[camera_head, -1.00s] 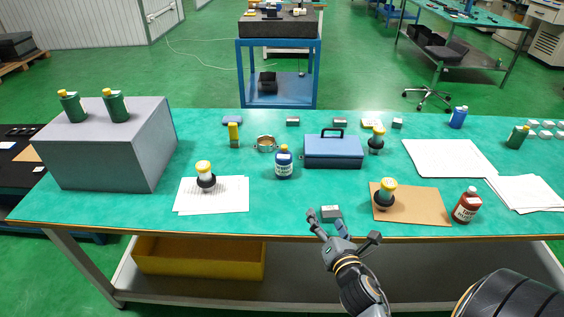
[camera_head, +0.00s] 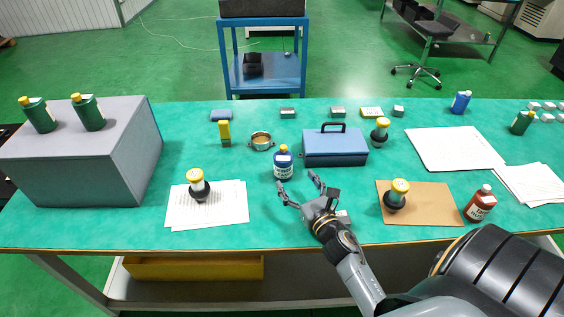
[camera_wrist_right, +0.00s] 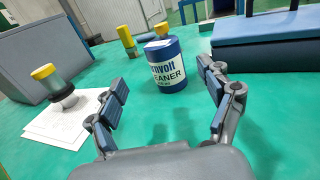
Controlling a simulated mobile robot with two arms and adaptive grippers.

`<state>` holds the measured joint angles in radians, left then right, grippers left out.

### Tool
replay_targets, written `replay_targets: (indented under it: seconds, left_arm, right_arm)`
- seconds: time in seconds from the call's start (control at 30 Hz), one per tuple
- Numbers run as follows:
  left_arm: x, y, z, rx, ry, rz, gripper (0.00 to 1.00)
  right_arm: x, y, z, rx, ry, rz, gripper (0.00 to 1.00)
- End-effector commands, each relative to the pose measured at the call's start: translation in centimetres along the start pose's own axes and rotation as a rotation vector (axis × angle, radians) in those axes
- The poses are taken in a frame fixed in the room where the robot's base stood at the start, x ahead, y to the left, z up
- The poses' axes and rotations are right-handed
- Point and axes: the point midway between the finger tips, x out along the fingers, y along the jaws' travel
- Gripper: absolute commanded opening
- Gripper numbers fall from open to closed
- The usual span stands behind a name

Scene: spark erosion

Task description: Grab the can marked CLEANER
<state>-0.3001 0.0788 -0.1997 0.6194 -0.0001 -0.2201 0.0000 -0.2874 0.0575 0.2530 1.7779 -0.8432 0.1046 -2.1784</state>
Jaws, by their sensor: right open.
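The can marked CLEANER (camera_head: 283,165) is dark blue with a white label band and a yellow cap. It stands upright on the green table, left of the blue toolbox. In the right wrist view the can (camera_wrist_right: 167,72) stands ahead, between the lines of the two fingers, and its label reads "CLEANER". My right gripper (camera_head: 299,181) is open and empty, just in front of the can and apart from it. In the right wrist view its fingers (camera_wrist_right: 166,100) are spread wide. My left gripper is not in view.
The blue toolbox (camera_head: 335,150) stands close right of the can. A yellow-capped black item (camera_head: 199,186) stands on papers to the left, and another (camera_head: 397,195) on a brown board to the right. A ring-shaped part (camera_head: 261,141) lies behind the can. A grey box (camera_head: 80,150) fills the left end.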

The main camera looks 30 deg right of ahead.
Motion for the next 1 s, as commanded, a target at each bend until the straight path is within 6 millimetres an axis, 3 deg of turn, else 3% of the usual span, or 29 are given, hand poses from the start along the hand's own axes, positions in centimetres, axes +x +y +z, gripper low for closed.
replay_targets:
  seconds: [0.1,0.2,0.53,0.7,1.0]
  left_arm:
    - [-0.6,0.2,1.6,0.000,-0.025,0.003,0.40]
    - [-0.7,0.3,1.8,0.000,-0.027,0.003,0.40]
    - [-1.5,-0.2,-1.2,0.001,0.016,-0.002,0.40]
    - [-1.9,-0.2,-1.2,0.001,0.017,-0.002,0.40]
    - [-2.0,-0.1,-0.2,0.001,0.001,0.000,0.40]
  right_arm:
    - [2.4,-0.1,0.2,0.002,-0.001,-0.001,0.80]
    - [3.7,0.0,0.1,0.001,0.000,-0.001,0.80]
    - [6.5,-0.3,0.3,0.003,0.000,-0.002,0.80]
    - [8.8,-0.4,0.2,0.003,0.000,-0.001,0.80]
    - [9.7,-0.4,0.0,0.003,0.002,-0.001,0.80]
